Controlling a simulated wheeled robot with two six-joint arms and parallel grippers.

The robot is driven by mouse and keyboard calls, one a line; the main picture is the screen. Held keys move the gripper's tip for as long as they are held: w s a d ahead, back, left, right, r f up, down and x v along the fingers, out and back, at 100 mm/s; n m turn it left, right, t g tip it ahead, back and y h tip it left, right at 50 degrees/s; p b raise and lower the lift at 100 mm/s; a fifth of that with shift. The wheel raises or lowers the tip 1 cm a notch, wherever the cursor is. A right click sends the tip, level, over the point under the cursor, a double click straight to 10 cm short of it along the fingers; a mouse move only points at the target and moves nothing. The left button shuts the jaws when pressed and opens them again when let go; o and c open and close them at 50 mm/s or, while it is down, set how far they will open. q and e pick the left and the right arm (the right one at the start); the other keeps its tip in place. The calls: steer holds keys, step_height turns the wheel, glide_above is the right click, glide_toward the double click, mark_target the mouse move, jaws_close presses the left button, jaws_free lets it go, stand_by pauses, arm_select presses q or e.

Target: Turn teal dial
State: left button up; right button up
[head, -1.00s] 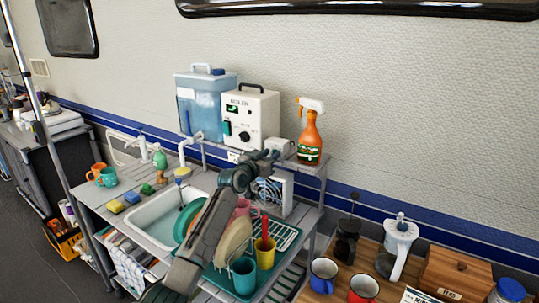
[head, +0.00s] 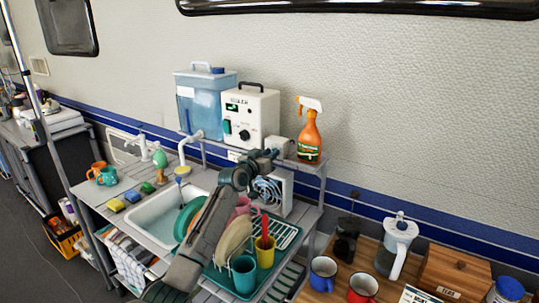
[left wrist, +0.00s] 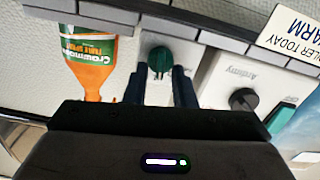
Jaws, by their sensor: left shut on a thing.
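The teal dial (left wrist: 160,62) is a small round knob on the front of a small white box (left wrist: 166,46), seen in the left wrist view. In the head view this box (head: 279,143) stands on the shelf between the boiler and the orange spray bottle, and my gripper hides the dial. My left gripper (left wrist: 159,78) has its two dark fingers on either side of the dial and is shut on it. In the head view the left gripper (head: 272,154) reaches up to the box from below. My right gripper is in neither view.
The white boiler (head: 251,117) with a black knob stands left of the box. The orange spray bottle (head: 310,137) stands close on the right. Below my arm are the sink (head: 152,226), a dish rack with plates and a yellow cup (head: 265,258), and a white fan box (head: 286,190).

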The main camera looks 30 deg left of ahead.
arm_select(q)
steer(key=shift+a+f+n+p, duration=0.15)
steer(key=shift+n+p, duration=0.75)
steer(key=shift+n, duration=1.65)
steer(key=shift+a+r+n+p, duration=0.15)
steer(key=shift+n+p, duration=0.75)
steer(key=shift+n, duration=1.65)
steer(key=shift+f, duration=0.1)
steer(key=o, duration=0.6)
